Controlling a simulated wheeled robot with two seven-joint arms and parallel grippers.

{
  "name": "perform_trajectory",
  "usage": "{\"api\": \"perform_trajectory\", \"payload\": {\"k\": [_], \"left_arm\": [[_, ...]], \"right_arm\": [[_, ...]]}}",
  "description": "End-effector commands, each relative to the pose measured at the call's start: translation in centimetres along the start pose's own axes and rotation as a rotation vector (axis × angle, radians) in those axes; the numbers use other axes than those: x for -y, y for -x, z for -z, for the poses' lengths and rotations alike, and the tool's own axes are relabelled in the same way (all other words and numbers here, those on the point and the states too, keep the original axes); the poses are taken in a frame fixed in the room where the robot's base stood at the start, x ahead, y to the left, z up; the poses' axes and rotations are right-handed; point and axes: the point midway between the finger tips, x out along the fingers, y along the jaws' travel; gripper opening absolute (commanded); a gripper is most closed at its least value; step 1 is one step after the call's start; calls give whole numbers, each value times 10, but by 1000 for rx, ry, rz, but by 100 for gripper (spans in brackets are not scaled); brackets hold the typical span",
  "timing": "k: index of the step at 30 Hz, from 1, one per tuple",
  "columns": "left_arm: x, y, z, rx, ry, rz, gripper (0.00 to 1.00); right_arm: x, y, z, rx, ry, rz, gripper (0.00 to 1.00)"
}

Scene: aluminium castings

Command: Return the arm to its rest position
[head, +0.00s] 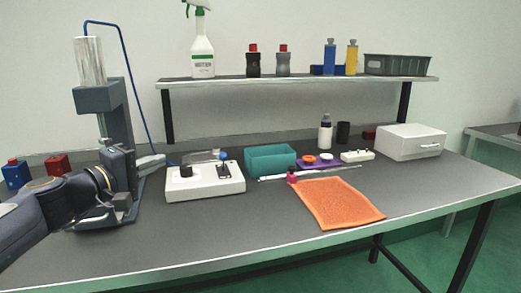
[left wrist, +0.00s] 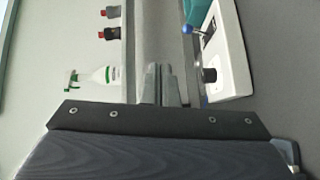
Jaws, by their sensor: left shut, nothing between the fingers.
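My left arm reaches in from the left edge of the head view, and its dark gripper (head: 122,160) is in front of the upright stand at the left of the bench. In the left wrist view the fingers of the left gripper (left wrist: 158,72) lie together with nothing between them. The gripper is above the bench top, left of the white control box (head: 205,182). My right gripper is not in view.
The stand (head: 98,98) with a clear cylinder and blue hose is close to my left arm. A teal bin (head: 270,161), an orange cloth (head: 338,203) and a white drawer box (head: 411,143) are on the bench. A shelf (head: 300,82) holds bottles.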

Motion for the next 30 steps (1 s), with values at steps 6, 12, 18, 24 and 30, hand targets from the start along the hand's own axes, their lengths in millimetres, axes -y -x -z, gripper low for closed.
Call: {"api": "perform_trajectory", "payload": {"k": [6, 12, 18, 24, 30], "left_arm": [[35, 24, -43, 70, -110, 100, 0], [88, 61, -92, 160, -237, 237, 0], [178, 125, -155, 286, -405, 446, 0], [248, 178, -192, 377, -517, 609, 0], [298, 214, -214, 434, -590, 718, 0]], "right_arm": [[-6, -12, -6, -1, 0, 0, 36], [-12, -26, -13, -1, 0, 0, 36], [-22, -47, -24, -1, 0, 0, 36], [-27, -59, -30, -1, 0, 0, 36], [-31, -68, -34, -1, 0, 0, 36]]}}
